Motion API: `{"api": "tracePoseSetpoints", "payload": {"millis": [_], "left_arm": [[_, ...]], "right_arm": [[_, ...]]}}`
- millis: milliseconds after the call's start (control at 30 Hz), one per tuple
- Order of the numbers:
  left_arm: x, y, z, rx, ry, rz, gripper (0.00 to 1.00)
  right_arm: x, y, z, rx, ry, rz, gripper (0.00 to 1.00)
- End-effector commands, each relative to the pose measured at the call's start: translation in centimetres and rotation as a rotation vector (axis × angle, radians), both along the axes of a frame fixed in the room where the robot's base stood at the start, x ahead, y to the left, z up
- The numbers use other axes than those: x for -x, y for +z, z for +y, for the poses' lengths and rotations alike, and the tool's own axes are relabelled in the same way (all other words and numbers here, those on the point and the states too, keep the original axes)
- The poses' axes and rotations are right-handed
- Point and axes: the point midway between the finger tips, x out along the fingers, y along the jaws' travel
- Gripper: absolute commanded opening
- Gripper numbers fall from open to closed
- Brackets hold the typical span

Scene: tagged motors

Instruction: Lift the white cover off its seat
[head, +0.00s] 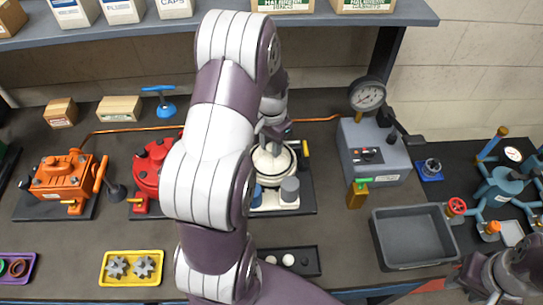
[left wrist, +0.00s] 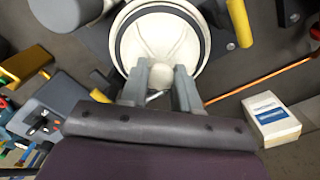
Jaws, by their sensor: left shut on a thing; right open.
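The white cover (head: 272,164) is a round, domed lid on the white motor unit (head: 275,200) in the middle of the table, partly hidden by my left arm. In the left wrist view the cover (left wrist: 135,45) has a round knob (left wrist: 161,75) between the fingers. My left gripper (head: 270,132) is shut on this knob, as it also shows in the left wrist view (left wrist: 160,88). The cover looks level over its seat; I cannot tell whether there is a gap beneath it. My right gripper (head: 478,286) is open at the lower right, partly cut off by the frame.
A red motor (head: 152,168) and an orange motor (head: 66,178) stand to the left. A grey box with a gauge (head: 375,150) and an empty grey bin (head: 412,238) are to the right. A yellow tray (head: 131,281) with gears and a dark tray (head: 305,262) lie in front.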

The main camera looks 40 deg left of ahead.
Motion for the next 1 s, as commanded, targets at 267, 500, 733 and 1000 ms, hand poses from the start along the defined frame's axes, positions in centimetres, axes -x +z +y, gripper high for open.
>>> {"api": "tracePoseSetpoints", "payload": {"millis": [267,500,733,1000], "left_arm": [[-0.1,0.1,0.0,-0.001,0.000,-0.002,0.00],[-0.1,0.2,0.0,-0.001,0.000,-0.003,0.00],[-0.2,3.2,0.1,-0.003,0.000,-0.007,0.00],[-0.7,7.1,-5.4,-0.002,-0.007,-0.004,0.00]], "right_arm": [[0.0,0.0,0.0,0.000,0.000,0.000,0.43],[0.0,-0.1,0.0,0.000,0.000,0.000,0.43],[0.0,-1.2,0.0,0.000,0.000,0.000,0.43],[0.0,-2.6,0.0,0.000,0.000,0.000,0.43]]}}
